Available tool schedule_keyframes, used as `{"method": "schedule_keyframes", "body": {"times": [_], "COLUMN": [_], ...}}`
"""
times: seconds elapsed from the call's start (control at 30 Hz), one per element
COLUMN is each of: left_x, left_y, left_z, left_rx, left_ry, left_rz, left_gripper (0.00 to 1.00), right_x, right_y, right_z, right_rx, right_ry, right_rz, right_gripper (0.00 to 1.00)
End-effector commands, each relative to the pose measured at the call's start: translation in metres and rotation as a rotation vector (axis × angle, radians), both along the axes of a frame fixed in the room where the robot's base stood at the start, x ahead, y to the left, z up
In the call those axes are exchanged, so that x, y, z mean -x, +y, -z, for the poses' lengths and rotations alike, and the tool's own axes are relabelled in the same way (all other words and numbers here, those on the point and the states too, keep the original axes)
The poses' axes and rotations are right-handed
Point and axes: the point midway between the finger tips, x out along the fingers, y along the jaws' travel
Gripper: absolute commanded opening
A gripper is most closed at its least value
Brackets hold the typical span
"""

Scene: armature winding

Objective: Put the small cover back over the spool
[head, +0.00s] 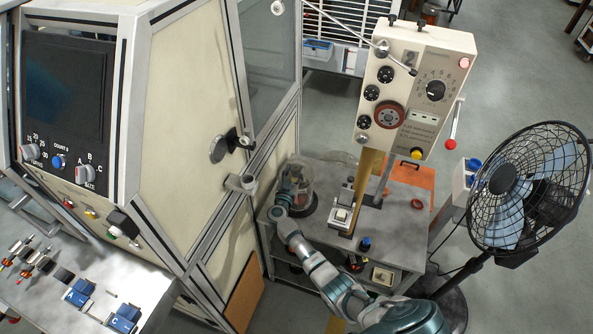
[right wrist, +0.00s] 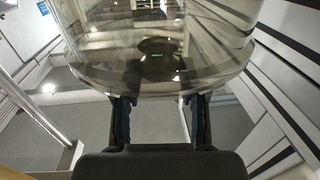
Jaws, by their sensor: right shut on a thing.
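The small cover (head: 308,176) is a clear, rounded, see-through shell at the left end of the small grey bench. My right gripper (head: 287,192) is at the cover's near left side, its arm reaching in from the lower right. In the right wrist view the clear cover (right wrist: 95,65) fills the top, and the two dark fingers of my right gripper (right wrist: 160,108) are shut on its lower edge. A dark round form shows through the clear wall; I cannot tell if it is the spool. A dark round base (head: 302,209) shows below the cover. My left gripper is not in view.
A large cream cabinet (head: 205,100) with a protruding handle stands close left of the bench (head: 385,240). A black fan (head: 528,185) stands at the right.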

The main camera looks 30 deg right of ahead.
Motion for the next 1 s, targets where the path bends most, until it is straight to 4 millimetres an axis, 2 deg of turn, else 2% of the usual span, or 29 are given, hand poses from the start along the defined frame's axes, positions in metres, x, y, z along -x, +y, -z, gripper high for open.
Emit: {"method": "schedule_keyframes", "body": {"times": [0.3, 0.63, 1.0], "left_x": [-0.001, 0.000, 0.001], "left_y": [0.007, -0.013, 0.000], "left_z": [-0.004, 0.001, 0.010], "left_rx": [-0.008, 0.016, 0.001], "left_ry": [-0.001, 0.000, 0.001], "left_rz": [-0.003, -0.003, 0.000], "left_gripper": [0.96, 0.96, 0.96], "right_x": [0.001, 0.000, 0.000], "right_y": [-0.001, 0.003, 0.002], "right_z": [0.001, 0.007, 0.024], "right_rx": [-0.002, 0.001, 0.001], "right_ry": [0.001, 0.001, 0.001], "right_rz": [0.000, 0.001, 0.000], "right_gripper": [0.00, 0.00, 0.00]}}
